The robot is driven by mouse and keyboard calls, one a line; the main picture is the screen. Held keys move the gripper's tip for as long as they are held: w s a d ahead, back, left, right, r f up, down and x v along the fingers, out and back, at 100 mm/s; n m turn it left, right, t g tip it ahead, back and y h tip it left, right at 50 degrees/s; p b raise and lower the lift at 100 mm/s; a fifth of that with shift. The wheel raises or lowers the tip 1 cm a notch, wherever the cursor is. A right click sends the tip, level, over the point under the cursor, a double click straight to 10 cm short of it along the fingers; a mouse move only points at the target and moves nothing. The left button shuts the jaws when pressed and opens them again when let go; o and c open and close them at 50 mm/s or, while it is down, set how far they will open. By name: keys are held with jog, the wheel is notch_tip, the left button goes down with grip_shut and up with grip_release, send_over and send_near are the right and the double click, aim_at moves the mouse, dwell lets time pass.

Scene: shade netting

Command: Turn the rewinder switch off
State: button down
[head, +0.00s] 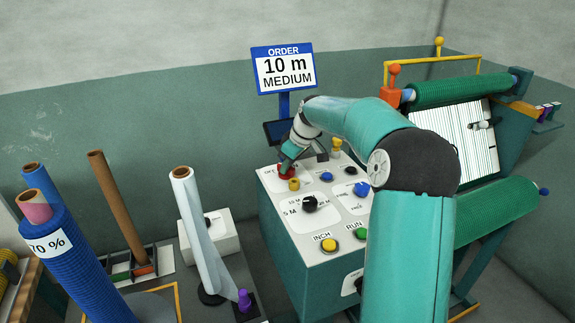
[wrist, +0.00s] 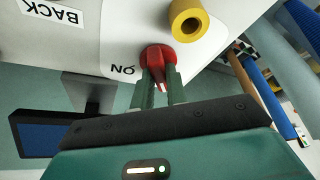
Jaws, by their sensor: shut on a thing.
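The rewinder switch is a red rotary knob (head: 287,173) on the back left corner of the white-topped control console (head: 268,215). In the wrist view the red knob (wrist: 156,56) has a raised grip with a pale pointer mark, and part of the label "ON" (wrist: 122,70) is beside it. My gripper (head: 288,162) reaches down over the knob from behind. In the wrist view its two fingers (wrist: 160,82) are on either side of the knob's grip, shut on it. The "OFF" side of the label is not clearly readable.
A yellow knob (wrist: 187,17) stands close beside the switch. A black dial (head: 309,203), blue knobs (head: 361,189), a yellow button (head: 329,244) and a green button (head: 359,233) share the panel. A dark screen (head: 275,132) stands behind. Green netting rolls (head: 495,210) are at right.

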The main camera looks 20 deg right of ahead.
jog(key=shift+n, duration=0.8)
jog(key=shift+g, duration=0.3)
jog(key=c, duration=1.4)
grip_release()
jog(key=v, duration=1.3)
jog(key=shift+d+r, duration=0.35)
